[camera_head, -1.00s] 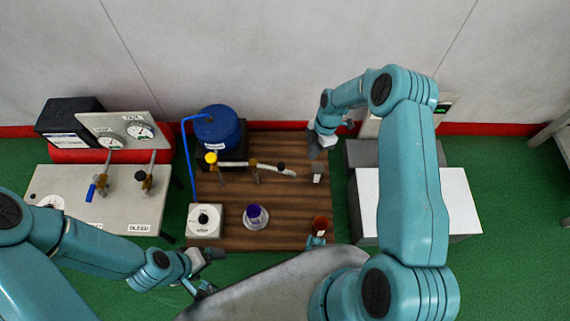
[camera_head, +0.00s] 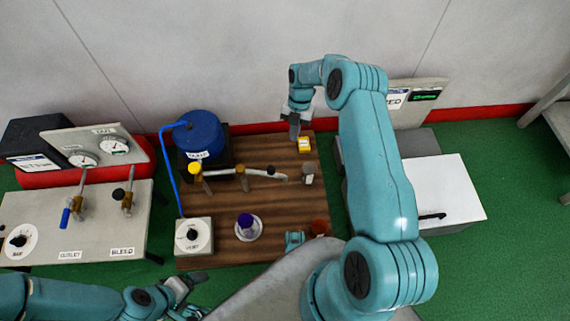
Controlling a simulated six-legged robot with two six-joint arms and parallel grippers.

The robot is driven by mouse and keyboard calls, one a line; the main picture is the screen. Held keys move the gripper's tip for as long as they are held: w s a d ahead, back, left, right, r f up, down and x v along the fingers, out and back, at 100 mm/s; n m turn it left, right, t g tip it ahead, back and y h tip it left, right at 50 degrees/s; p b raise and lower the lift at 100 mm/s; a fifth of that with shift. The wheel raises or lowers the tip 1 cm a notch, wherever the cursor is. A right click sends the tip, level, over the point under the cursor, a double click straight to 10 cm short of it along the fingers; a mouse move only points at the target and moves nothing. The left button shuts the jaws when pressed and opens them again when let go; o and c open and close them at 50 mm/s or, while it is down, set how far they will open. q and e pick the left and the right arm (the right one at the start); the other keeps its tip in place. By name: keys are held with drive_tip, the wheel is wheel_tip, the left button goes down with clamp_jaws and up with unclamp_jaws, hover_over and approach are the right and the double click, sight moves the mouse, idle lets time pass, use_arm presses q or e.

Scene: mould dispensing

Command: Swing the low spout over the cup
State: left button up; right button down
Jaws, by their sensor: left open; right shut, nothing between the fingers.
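My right gripper (camera_head: 294,134) is shut and empty at the board's back edge, behind and right of the spout tip. My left gripper (camera_head: 188,298) is open and empty at the bottom, in front of the board.
A blue drum (camera_head: 203,137) with a hose stands behind the spout. A dial box (camera_head: 193,236) is at the board's front left. A yellow block (camera_head: 304,145), a small grey piece (camera_head: 308,172) and a red-brown piece (camera_head: 319,227) are at its right. A gauge bench (camera_head: 95,222) stands left.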

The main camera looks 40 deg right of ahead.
use_arm(q)
drive_tip(key=f+b, duration=0.1)
drive_tip(key=b, duration=0.1)
drive_tip(key=f+b, duration=0.1)
drive_tip(key=shift+w+a+f, duration=0.2)
drive_tip(key=shift+a+f, duration=0.05)
drive_tip(key=shift+f, duration=0.1)
use_arm(e)
drive_tip(key=s+a+f, duration=0.3)
drive_tip(key=a+f, duration=0.2)
drive_tip(key=f, duration=0.5)
drive_tip(key=shift+s+a+f, duration=0.25)
drive_tip(key=shift+s+a, duration=0.1)
drive_tip(key=shift+a, duration=0.05)
drive_tip(key=shift+s, duration=0.1)
